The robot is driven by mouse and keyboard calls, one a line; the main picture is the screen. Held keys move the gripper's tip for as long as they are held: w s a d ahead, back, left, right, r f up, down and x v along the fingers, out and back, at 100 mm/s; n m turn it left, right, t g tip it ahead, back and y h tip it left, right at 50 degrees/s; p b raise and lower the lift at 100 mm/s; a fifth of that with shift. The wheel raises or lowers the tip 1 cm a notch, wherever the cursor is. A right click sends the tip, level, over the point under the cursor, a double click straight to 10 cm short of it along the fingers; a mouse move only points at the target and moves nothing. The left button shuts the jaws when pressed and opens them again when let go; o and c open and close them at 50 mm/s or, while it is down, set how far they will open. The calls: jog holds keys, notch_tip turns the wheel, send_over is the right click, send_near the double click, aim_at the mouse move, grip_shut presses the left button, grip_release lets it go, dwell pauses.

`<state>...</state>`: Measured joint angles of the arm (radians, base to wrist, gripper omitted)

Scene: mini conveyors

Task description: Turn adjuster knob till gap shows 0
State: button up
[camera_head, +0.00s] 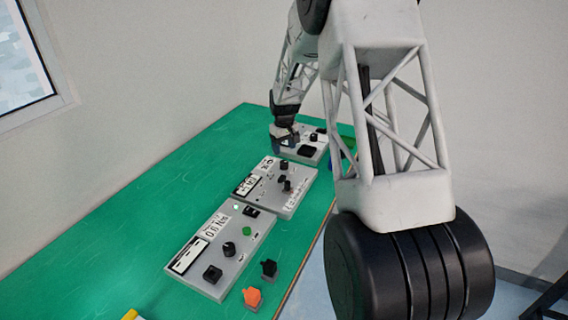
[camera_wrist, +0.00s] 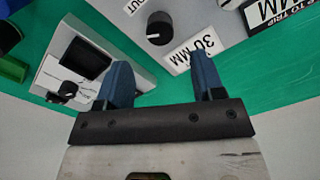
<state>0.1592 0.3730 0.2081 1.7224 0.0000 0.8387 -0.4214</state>
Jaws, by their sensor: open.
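My gripper (camera_wrist: 162,82) is open, with two blue fingers apart and nothing between them but green table top. In the head view my gripper (camera_head: 284,142) is low over the left end of the far grey panel (camera_head: 318,157). In the wrist view a round black knob with a white mark (camera_wrist: 160,28) lies beyond the fingertips, beside a "30 MM" label (camera_wrist: 193,48). A second black knob (camera_wrist: 72,91) is left of the left finger, on a panel with a dark screen (camera_wrist: 80,58).
A middle panel (camera_head: 298,202) and a near panel (camera_head: 236,277) carry knobs and labels; the near label seems to read 0.6 Nm. An orange part (camera_head: 252,297) and a black part (camera_head: 269,268) stand by the near panel. The green table (camera_head: 130,215) is clear at left.

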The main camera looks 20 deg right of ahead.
aim_at(284, 162)
jog(key=shift+f, duration=0.1)
dwell(0.3)
jog(key=shift+f, duration=3.8)
jog(key=c, duration=0.9)
